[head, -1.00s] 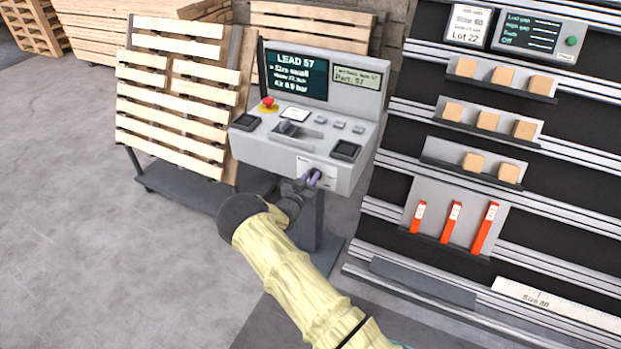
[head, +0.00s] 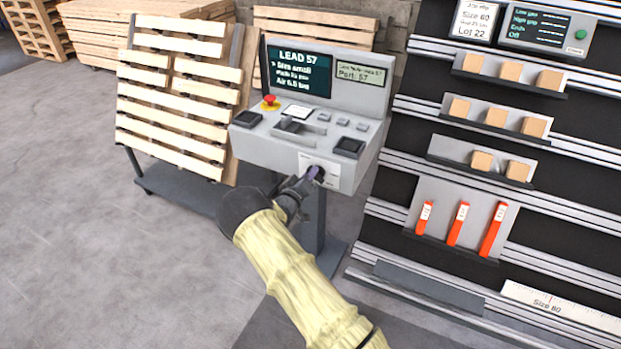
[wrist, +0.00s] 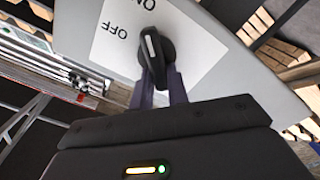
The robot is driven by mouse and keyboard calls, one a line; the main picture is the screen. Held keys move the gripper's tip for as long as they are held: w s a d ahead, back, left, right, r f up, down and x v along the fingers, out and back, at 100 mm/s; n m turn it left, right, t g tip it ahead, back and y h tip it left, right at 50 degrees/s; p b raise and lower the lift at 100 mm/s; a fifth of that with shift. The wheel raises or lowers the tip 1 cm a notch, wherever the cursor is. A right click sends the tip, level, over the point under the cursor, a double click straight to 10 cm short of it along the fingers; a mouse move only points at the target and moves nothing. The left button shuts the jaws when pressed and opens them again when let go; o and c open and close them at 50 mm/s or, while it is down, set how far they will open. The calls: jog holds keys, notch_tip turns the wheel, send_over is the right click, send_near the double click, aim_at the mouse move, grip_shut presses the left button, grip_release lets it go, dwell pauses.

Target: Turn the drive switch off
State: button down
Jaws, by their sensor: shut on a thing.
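The drive switch (wrist: 153,52) is a black rotary knob with a white line, on a white plate (wrist: 103,42) marked ON and OFF in the wrist view. Its white line lies closer to the ON lettering than to OFF, though the exact setting is hard to tell. My gripper (wrist: 161,82) is shut on the knob, one finger on each side. In the head view my gripper (head: 312,176) meets the front face of the grey console (head: 255,148), where it covers most of the knob.
A red emergency button (head: 270,102) and a screen reading LEAD 57 (head: 298,72) are on the console. A pallet on a cart (head: 172,100) stands to the left. A rack with small boxes and orange-red items (head: 458,224) stands to the right. Grey floor is open at left.

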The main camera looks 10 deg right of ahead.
jog(key=n, duration=0.6)
jog(key=f+n+b, duration=0.1)
jog(key=n, duration=0.2)
jog(key=shift+w+a, duration=0.2)
jog(key=shift+a, duration=0.1)
dwell(0.3)
jog(key=c, duration=1.4)
grip_release()
jog(key=shift+o, duration=0.2)
jog(key=shift+f, duration=0.1)
jog(key=v, duration=1.7)
jog(key=shift+s, duration=0.15)
